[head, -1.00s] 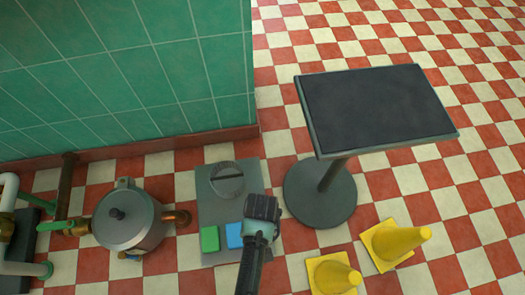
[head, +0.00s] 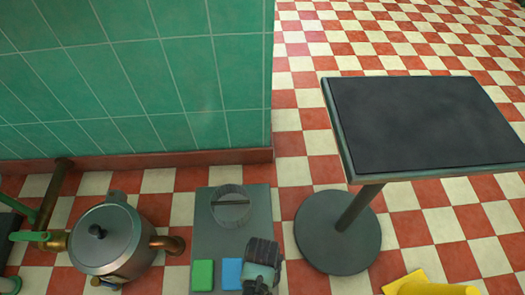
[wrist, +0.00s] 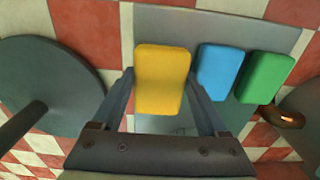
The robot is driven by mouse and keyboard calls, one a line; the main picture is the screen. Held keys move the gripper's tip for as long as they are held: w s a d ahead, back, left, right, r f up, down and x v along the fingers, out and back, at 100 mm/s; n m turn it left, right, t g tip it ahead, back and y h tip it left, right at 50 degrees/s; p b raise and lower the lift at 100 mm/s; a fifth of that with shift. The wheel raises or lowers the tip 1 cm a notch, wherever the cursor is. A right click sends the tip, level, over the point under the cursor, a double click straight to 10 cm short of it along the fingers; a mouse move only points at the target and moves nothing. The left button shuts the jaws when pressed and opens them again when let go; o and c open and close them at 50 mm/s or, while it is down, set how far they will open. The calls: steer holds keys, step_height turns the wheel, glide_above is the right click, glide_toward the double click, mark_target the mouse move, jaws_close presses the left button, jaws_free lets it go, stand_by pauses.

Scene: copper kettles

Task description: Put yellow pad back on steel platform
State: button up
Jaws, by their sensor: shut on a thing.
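The yellow pad (wrist: 162,78) is between the two fingers of my gripper (wrist: 161,88) in the wrist view, and the gripper is shut on it. The steel platform (head: 205,240) is a grey slab on the floor in the head view; it also shows behind the pad in the wrist view (wrist: 285,35). My gripper (head: 262,262) is over the platform's right side, right of the blue pad, and hides the yellow pad there. I cannot tell whether the yellow pad touches the platform.
A copper-piped kettle (head: 108,240) stands left. A dark-topped pedestal table (head: 420,120) and yellow cone (head: 425,287) are right. A green tiled wall (head: 150,80) stands behind.

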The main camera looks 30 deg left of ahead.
step_height(320, 180, down, 4)
steer(key=b, duration=0.3)
steer(key=shift+r, duration=0.2)
steer(key=o, duration=1.2)
step_height(320, 180, up, 12)
steer(key=p, duration=0.9)
